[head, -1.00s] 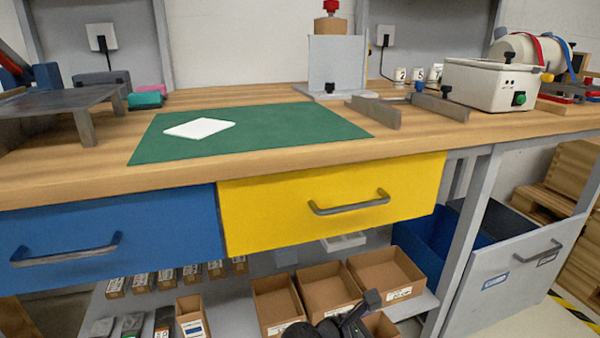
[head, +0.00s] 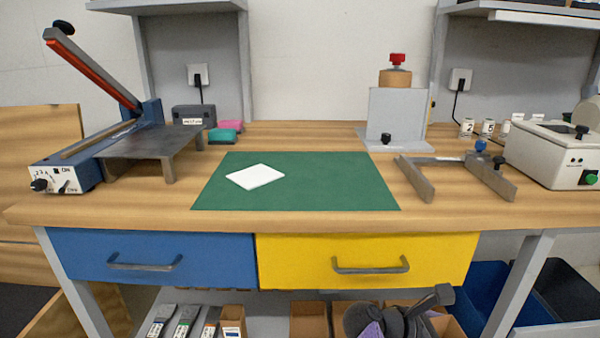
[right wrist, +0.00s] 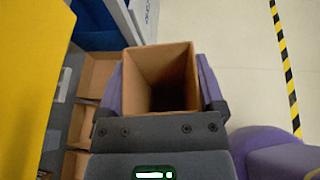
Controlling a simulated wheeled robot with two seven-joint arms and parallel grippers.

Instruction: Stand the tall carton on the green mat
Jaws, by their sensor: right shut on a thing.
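The tall carton (right wrist: 160,108) is brown and open at the top in the right wrist view, and I look down into its dark inside. My right gripper (right wrist: 161,82) is shut on it, with a purple finger on either side. In the head view, part of my right arm shows at the bottom edge, below the yellow drawer; the carton cannot be made out there. The green mat (head: 330,185) lies flat on the wooden bench. A white flat piece (head: 255,176) lies on its left part. My left gripper is not in view.
A grey metal stand (head: 396,115) is behind the mat. A grey bracket-like fixture (head: 414,180) is close to its right edge, and a sealing machine (head: 110,150) is to the left. Yellow (head: 367,262) and blue (head: 152,259) drawers are below. The mat's middle and right are clear.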

